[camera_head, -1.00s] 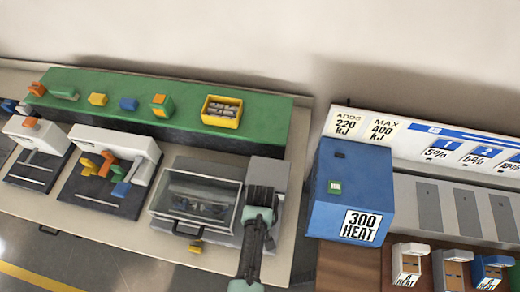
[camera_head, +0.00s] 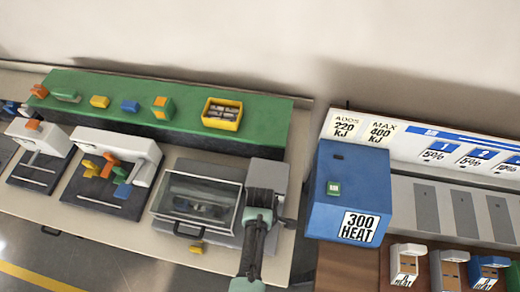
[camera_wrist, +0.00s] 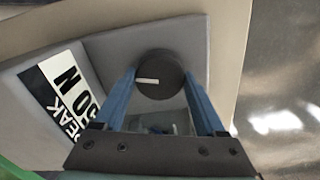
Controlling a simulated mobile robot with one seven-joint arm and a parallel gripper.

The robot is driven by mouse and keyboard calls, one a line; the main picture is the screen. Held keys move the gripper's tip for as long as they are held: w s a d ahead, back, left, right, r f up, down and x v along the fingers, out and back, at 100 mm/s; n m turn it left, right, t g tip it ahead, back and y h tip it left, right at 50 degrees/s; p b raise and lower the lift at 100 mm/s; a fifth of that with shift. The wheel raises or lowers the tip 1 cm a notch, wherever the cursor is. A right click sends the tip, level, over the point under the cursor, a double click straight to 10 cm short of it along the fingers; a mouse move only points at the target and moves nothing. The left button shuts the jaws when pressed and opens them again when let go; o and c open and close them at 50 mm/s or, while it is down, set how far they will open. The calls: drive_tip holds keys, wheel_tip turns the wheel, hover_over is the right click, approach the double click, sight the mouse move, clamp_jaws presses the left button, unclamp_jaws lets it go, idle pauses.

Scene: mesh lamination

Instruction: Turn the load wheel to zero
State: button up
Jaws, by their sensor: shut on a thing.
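The load wheel (camera_wrist: 172,82) is a dark round knob with a white pointer line, on a grey panel in the wrist view. The line points left in the picture. My gripper (camera_wrist: 159,75) has one blue finger on each side of the wheel and is shut on it. In the head view my arm reaches over the grey machine (camera_head: 275,172) at the bench's right end.
A clear-lidded case (camera_head: 195,203) stands left of my arm. A blue box (camera_head: 347,180) marked "300 HEAT" stands close on the right. A green raised shelf (camera_head: 180,120) behind holds small parts and a yellow bin (camera_head: 222,113).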

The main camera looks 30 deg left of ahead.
drive_tip(key=shift+n, duration=1.6)
drive_tip(key=o, duration=1.3)
drive_tip(key=shift+r, duration=0.1)
wheel_tip(320, 180, up, 13)
drive_tip(key=shift+f, duration=0.1)
